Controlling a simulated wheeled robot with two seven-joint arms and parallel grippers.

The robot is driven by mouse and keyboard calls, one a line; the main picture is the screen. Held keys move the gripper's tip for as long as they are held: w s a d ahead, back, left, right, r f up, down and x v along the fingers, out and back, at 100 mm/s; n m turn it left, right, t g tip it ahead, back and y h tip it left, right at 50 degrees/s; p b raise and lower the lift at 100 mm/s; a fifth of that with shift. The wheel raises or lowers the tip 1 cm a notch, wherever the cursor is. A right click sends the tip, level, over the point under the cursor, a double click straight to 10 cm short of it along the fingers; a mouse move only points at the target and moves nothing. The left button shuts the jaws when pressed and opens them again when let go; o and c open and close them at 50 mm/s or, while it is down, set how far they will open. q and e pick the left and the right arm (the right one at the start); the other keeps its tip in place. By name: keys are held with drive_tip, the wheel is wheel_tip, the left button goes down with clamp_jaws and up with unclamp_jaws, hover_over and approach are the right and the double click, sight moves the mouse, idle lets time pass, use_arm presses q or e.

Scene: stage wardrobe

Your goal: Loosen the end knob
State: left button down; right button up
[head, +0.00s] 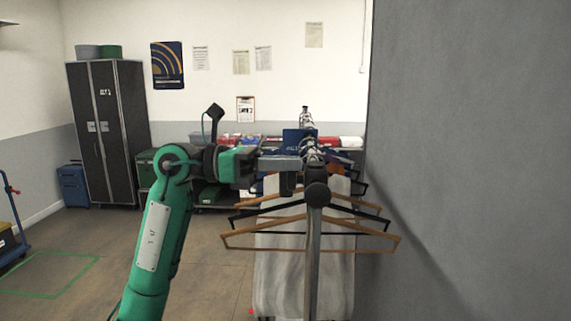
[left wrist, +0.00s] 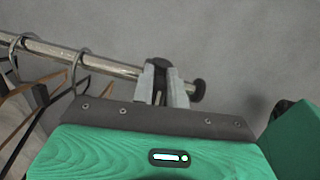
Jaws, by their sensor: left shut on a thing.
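My left gripper (head: 299,163) reaches in from the left to the near end of the clothes rail. In the left wrist view its pale fingers (left wrist: 164,84) are shut on a dark part at the rail's end fitting, which I take to be the end knob (left wrist: 159,66); the fingers hide most of it. Just right of the fingers, a round black cap (left wrist: 198,89) ends the metal rail (left wrist: 85,60). The cap also shows in the head view (head: 317,194), at the top of the rail's upright. My right gripper is not in view.
Wooden and black hangers (head: 240,240) hang along the rail behind its near end. A grey wall (head: 470,160) stands close on the right. A dark cabinet (head: 108,115) and a blue bin (head: 73,187) stand at the back left. The floor at left is mostly clear.

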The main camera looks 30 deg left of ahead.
sight(285, 176)
use_arm(q)
drive_tip(key=n, duration=0.2)
drive_tip(key=w+f+n, duration=0.1)
drive_tip(key=n, duration=0.1)
drive_tip(key=shift+f, duration=0.2)
drive_tip(key=n, duration=0.3)
drive_tip(key=f+n, duration=0.1)
drive_tip(key=n, duration=0.1)
drive_tip(key=w+n, duration=0.1)
drive_tip(key=n, duration=0.2)
drive_tip(key=shift+a+f+n+p, duration=0.15)
drive_tip(key=shift+a+n+p, duration=0.15)
drive_tip(key=shift+a+p, duration=0.1)
drive_tip(key=shift+f+n+p, duration=0.2)
drive_tip(key=shift+n, duration=0.75)
drive_tip(key=shift+f+n+p, duration=0.2)
drive_tip(key=shift+n, duration=0.75)
drive_tip(key=c, duration=1.3)
unclamp_jaws()
drive_tip(key=shift+a, duration=0.15)
drive_tip(key=shift+c, duration=0.2)
drive_tip(key=shift+s+r, duration=0.15)
drive_tip(key=shift+r, duration=0.15)
drive_tip(key=shift+a+f, duration=0.1)
